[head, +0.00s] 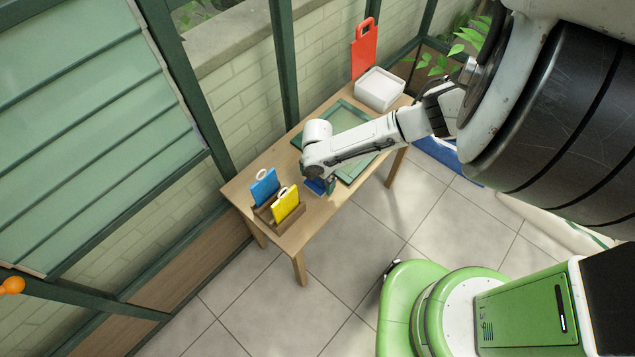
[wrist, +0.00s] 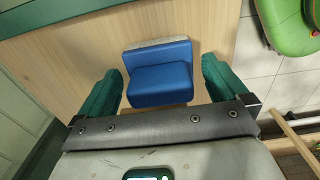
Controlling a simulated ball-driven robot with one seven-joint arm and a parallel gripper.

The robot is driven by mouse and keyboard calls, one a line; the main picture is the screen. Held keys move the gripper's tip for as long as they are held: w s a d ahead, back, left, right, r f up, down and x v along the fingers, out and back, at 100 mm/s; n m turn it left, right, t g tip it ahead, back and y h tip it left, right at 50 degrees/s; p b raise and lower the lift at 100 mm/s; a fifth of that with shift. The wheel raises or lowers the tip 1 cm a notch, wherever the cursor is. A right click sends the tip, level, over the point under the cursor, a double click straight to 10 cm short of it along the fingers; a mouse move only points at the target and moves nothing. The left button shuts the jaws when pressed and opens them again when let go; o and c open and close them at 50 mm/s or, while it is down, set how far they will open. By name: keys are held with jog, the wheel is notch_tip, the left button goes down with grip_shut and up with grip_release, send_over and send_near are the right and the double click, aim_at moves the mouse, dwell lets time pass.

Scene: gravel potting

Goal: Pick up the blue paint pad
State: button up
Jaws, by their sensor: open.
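The blue paint pad (wrist: 160,86), a blue block with a whitish strip along its far edge, is on the wooden table in the wrist view. My gripper (wrist: 161,72) is open, with one green finger on each side of the pad and a gap at both sides. No finger visibly touches it. In the head view a small part of the blue pad (head: 316,187) shows under my gripper (head: 325,188) at the table's front edge. The rest is hidden by my arm.
A wooden holder (head: 266,214) at the table's left end carries a blue panel (head: 264,189) and a yellow panel (head: 286,205). A green-framed pane (head: 343,118) lies behind my arm. A white tub (head: 380,89) and a red panel (head: 364,50) stand at the far end.

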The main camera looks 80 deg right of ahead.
jog(key=shift+c, duration=0.5)
jog(key=c, duration=0.9)
jog(key=shift+r, duration=0.2)
jog(key=shift+r, duration=0.25)
notch_tip(320, 180, up, 2)
jog(key=shift+r, duration=0.15)
jog(key=s+a+r, duration=0.1)
jog(key=s+r, duration=0.2)
jog(key=s, duration=0.1)
jog(key=s+a+r, duration=0.1)
jog(key=s+r, duration=0.2)
jog(key=s, duration=0.2)
jog(key=s+a+r, duration=0.2)
jog(key=s+r, duration=0.1)
jog(key=s, duration=0.1)
jog(key=shift+s+r, duration=0.25)
jog(key=shift+r, duration=0.15)
